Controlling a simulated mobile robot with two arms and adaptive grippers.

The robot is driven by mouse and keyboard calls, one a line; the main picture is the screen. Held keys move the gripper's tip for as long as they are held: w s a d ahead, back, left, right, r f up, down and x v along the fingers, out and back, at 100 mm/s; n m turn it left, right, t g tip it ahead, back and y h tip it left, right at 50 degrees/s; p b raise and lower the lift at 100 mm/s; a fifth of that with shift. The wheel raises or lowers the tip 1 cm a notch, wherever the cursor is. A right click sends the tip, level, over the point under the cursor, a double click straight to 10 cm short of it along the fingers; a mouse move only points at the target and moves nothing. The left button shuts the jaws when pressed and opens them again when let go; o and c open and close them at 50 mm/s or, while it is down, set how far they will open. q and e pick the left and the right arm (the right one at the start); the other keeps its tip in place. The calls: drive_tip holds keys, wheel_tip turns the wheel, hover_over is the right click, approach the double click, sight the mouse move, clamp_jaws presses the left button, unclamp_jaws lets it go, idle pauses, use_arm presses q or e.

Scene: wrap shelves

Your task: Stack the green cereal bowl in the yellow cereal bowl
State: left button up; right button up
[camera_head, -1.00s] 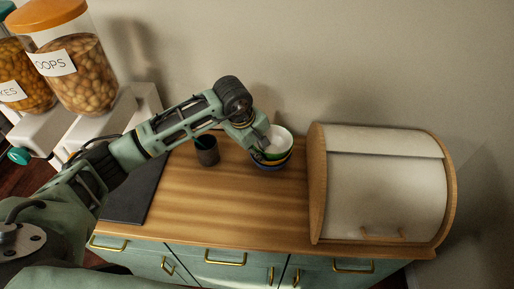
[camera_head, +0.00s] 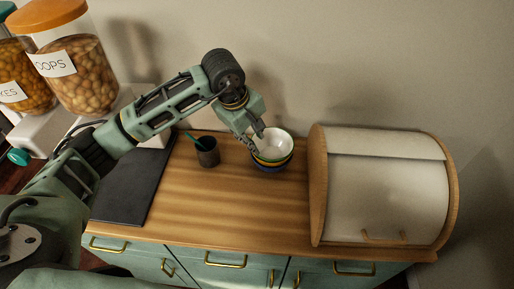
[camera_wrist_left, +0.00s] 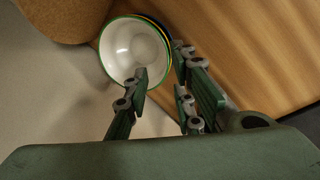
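The green cereal bowl (camera_head: 273,143), white inside with a green rim, sits nested on top of a stack on the wooden counter. It also shows in the left wrist view (camera_wrist_left: 132,50). The yellow cereal bowl (camera_head: 270,162) shows as a yellow band just under it, with a blue band at the bottom of the stack. My left gripper (camera_head: 256,142) is at the left side of the stack. Whether a fingertip touches the rim is unclear. My right gripper is not in view.
A dark cup (camera_head: 208,154) with a teal stick stands left of the bowls. A bread box (camera_head: 385,190) stands to the right. A dark mat (camera_head: 130,190) lies at the left, near cereal dispensers (camera_head: 75,75). The counter's front middle is clear.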

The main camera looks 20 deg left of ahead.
use_arm(q)
drive_tip(key=shift+b+v, duration=0.45)
drive_tip(key=shift+v, duration=2.35)
drive_tip(key=shift+f, duration=0.1)
